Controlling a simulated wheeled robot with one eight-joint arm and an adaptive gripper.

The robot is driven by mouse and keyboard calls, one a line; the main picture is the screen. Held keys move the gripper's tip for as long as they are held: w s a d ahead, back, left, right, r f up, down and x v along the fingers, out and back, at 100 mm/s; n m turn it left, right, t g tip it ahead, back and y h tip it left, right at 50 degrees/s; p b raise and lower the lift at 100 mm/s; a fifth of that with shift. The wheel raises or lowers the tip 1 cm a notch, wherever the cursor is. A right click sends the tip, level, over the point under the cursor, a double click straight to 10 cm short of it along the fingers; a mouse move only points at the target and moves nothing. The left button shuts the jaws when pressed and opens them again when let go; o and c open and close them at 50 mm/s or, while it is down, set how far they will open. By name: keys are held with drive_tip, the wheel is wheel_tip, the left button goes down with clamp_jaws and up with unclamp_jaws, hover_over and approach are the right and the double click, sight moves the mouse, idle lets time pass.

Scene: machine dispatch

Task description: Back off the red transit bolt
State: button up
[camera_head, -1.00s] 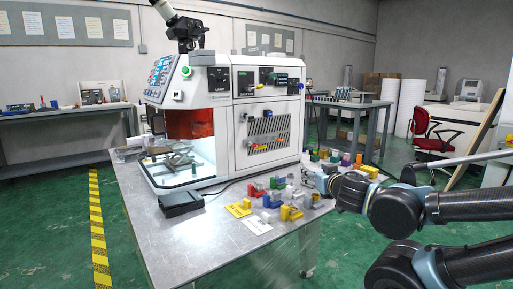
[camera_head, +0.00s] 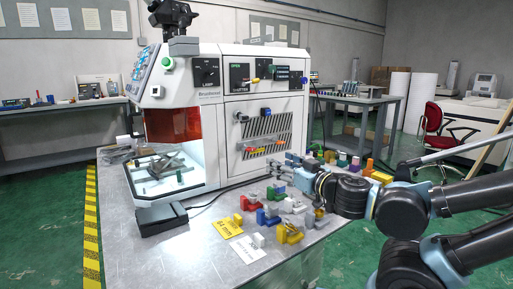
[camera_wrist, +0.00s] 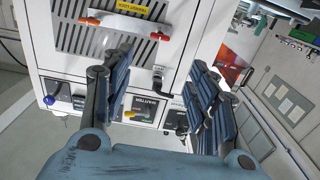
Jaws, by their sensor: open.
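A white bar with a yellow label is fixed on the slotted side panel of the white machine (camera_head: 210,100). In the wrist view, the bar (camera_wrist: 120,27) carries a red-orange knob (camera_wrist: 160,37) at its right end and an orange knob (camera_wrist: 85,20) at its left. In the head view the bar's red end (camera_head: 249,153) is small; I cannot tell for certain which knob is the red transit bolt. My gripper (camera_wrist: 150,75) is open and empty, with its fingers spread in front of the panel, apart from the bar.
The machine's upper panel has a yellow-handled switch (camera_head: 254,80) and a green sign. A latch (camera_wrist: 158,72) sits between my fingers in the wrist view. Coloured blocks (camera_head: 290,235), yellow and white cards and a black box (camera_head: 160,216) crowd the table (camera_head: 150,260) below my arm.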

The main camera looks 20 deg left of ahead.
sight(253, 149)
drive_tip(key=shift+x, duration=8.8)
drive_tip(key=shift+w, duration=0.1)
